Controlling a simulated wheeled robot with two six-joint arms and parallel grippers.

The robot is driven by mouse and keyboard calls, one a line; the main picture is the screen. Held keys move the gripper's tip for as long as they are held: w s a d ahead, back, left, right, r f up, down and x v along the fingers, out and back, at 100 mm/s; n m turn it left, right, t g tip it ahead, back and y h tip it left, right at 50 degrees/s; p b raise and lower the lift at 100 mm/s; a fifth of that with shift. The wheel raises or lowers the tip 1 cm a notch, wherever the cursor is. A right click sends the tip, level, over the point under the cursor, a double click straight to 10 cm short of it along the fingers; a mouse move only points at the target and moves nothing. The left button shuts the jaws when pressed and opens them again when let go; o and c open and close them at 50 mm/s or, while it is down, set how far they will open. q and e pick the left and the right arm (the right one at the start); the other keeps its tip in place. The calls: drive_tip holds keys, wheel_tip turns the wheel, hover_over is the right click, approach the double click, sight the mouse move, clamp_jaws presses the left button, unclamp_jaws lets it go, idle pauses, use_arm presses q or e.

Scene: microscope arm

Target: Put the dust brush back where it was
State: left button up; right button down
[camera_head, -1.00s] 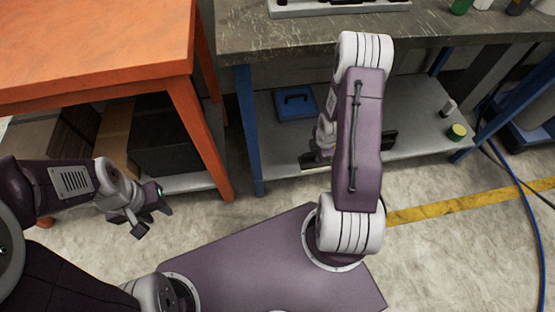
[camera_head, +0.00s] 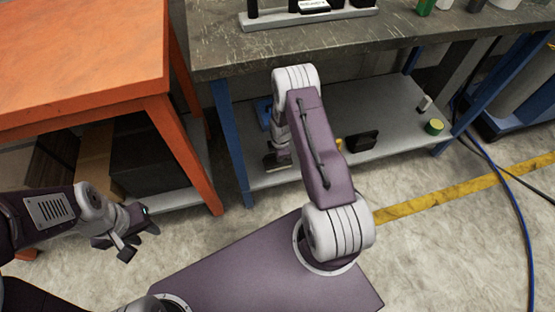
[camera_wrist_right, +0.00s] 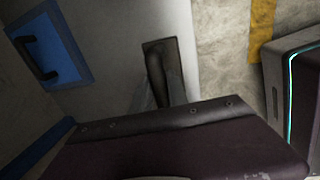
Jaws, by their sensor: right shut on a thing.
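My right gripper (camera_wrist_right: 157,92) is shut on a dark, slim thing (camera_wrist_right: 156,72), which I take for the dust brush. In the right wrist view the brush lies within the outline of a dark flat rectangle (camera_wrist_right: 171,47) on the grey lower shelf (camera_wrist_right: 105,85). I cannot tell whether it touches that rectangle. In the head view my right arm hides the brush and most of this gripper; a dark flat patch (camera_head: 275,161) shows just below the wrist. My left gripper (camera_head: 137,238) is open and empty, low at the left.
A blue case (camera_wrist_right: 58,30) with a black handle lies on the shelf beside the gripper. A black box (camera_head: 362,142), a green-and-yellow tin (camera_head: 434,126) and a small white bottle (camera_head: 425,103) are further right. The worktop (camera_head: 330,48) overhangs the shelf; a blue leg (camera_head: 232,145) stands left.

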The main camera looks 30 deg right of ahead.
sight(271, 164)
drive_tip(key=shift+w+a+f, duration=0.2)
drive_tip(key=shift+w+f, duration=0.05)
drive_tip(key=shift+w, duration=0.05)
wheel_tip(271, 164, down, 4)
drive_tip(key=b, duration=0.3)
drive_tip(key=shift+f, duration=0.2)
drive_tip(key=shift+r, duration=0.25)
drive_tip(key=shift+f, duration=0.25)
drive_tip(key=c, duration=1.3)
unclamp_jaws()
drive_tip(key=shift+r, duration=0.1)
drive_tip(key=shift+r, duration=0.1)
